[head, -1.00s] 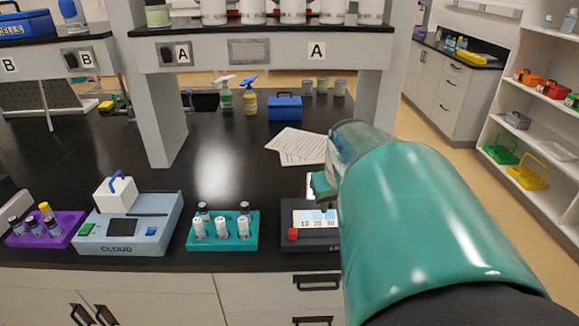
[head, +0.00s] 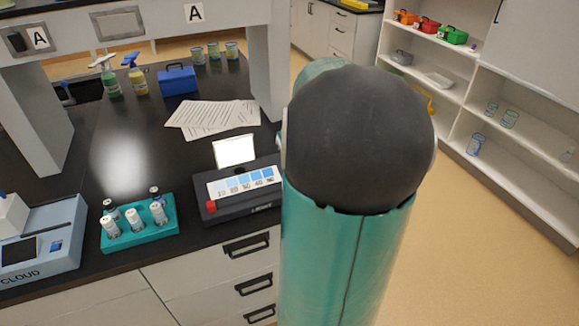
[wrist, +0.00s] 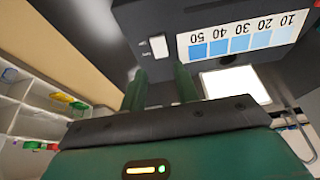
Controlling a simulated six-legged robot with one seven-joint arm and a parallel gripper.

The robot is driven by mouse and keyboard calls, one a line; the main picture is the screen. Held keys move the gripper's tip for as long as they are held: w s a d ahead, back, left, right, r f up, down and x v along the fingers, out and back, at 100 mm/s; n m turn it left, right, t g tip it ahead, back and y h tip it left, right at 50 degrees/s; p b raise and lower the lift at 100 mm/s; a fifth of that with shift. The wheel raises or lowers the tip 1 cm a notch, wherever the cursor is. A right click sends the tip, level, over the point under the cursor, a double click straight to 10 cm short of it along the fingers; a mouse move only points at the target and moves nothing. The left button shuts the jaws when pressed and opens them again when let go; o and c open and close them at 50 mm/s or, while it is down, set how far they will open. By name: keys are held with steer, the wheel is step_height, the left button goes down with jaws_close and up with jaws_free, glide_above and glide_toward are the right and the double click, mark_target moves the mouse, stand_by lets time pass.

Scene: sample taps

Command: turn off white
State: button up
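A dark box-shaped device (head: 240,205) stands on the black bench, with a blue-shaded strip (head: 243,182) marked 10 to 50 and a bright white panel (head: 234,151) behind it. A red knob (head: 211,207) sits at its left front corner. The wrist view shows the strip (wrist: 243,36), the white panel (wrist: 236,85) and a small white switch (wrist: 158,47) beside the 50 end. My gripper (wrist: 160,85) has its two green fingers apart with nothing visible between them, close to the device near the switch. Contact cannot be told. My arm hides the gripper in the head view.
A teal rack with vials (head: 140,235) stands left of the device, and the CLOUD instrument (head: 45,245) is farther left. Papers (head: 212,115), a blue box (head: 177,80) and spray bottles (head: 136,78) lie behind. Open floor is to the right.

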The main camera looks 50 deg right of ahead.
steer(key=x, duration=0.6)
steer(key=shift+w+d+f, duration=0.1)
steer(key=shift+w+f, duration=0.1)
steer(key=shift+f, duration=0.15)
steer(key=shift+c, duration=0.4)
